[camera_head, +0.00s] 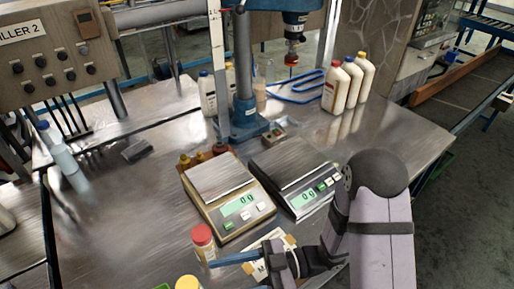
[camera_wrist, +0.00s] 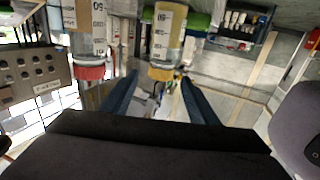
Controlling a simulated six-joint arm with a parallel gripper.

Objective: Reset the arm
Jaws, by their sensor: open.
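My gripper (camera_head: 222,262) is at the lower middle of the head view, with its blue fingers pointing left. In the wrist view its two fingers (camera_wrist: 158,76) stand apart, and I see nothing clamped between them. A jar with a red lid (camera_head: 203,243) stands just beyond the fingertips in the head view. A jar with a yellow lid (camera_head: 187,283) is cut off by the bottom edge. The wrist view is upside down: the red-lidded jar (camera_wrist: 90,71) is left of the fingers, and the yellow-lidded jar (camera_wrist: 164,72) appears between their tips. I cannot tell whether a finger touches either jar.
Two scales, a beige one (camera_head: 233,207) and a dark one (camera_head: 303,190), both reading 0 g, stand on the metal table (camera_head: 140,205). A blue stand (camera_head: 245,115) rises behind them. White bottles (camera_head: 336,88) stand at the back right. A control panel (camera_head: 55,55) is at left.

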